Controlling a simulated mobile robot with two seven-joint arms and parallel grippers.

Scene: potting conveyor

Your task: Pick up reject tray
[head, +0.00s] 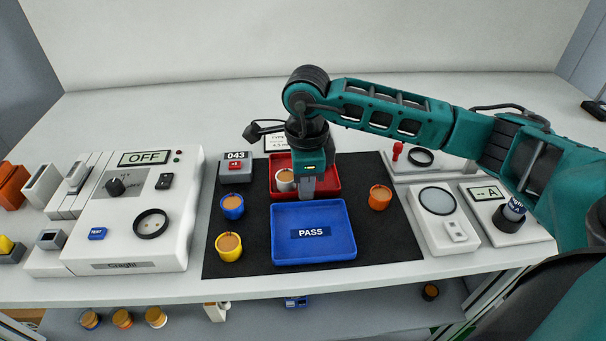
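A red tray (329,187) lies on the black mat, behind a blue tray (312,217) labelled PASS. I see no reject label on the red tray. A whitish cup with a tan top (285,180) stands in the red tray. My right gripper (308,193) points down over the red tray's front part, right of the cup and just behind the blue tray's back rim. Its fingers look close together at the red tray's front wall. I cannot tell whether they grip it. The gripper and wrist hide part of the red tray. My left gripper is out of view.
Blue (232,206), yellow (229,247) and orange (380,197) cups stand around the blue tray. A counter reading 043 (236,170) is at the mat's back left. A white machine marked OFF (135,215) stands left; a magnifier stand (443,222) stands right.

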